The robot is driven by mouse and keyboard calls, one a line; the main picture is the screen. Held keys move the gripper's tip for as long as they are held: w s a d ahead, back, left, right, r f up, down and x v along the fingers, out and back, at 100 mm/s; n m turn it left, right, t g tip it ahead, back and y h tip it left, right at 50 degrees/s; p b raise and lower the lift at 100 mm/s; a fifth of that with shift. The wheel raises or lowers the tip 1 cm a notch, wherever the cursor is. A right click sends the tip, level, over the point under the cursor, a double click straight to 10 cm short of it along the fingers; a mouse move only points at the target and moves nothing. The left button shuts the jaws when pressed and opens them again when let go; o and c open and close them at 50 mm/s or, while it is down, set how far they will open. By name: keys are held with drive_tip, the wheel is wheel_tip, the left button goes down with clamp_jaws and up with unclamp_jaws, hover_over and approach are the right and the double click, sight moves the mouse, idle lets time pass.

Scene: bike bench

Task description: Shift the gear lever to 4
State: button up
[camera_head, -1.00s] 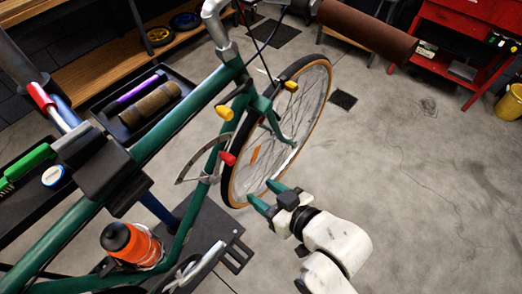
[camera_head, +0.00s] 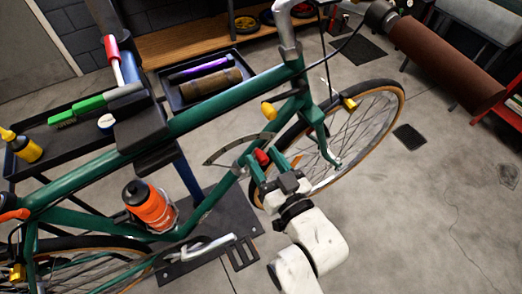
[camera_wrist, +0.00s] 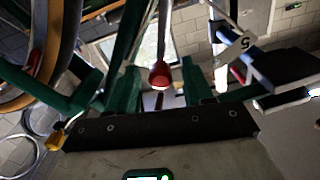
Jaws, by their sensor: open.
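The red knob (camera_head: 262,156), apparently the gear lever's end, is by the green bike frame (camera_head: 205,111), next to a curved metal plate (camera_head: 222,152). In the wrist view the red knob (camera_wrist: 160,75) hangs from a thin rod between my green fingers. My gripper (camera_head: 267,164) is open around the knob, with a gap visible on both sides in the wrist view. A yellow knob (camera_head: 268,110) sits higher on the frame. I cannot read the lever's current gear.
The front wheel (camera_head: 372,115) is just right of my gripper. An orange bottle (camera_head: 150,207) sits on the frame at lower left. A black tool tray (camera_head: 182,100) is behind the frame, and a brown handlebar grip (camera_head: 445,62) is at upper right. Open floor lies at right.

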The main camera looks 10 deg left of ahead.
drive_tip(key=shift+x, duration=1.2)
drive_tip(key=shift+s, duration=0.1)
drive_tip(key=shift+c, duration=0.4)
clamp_jaws()
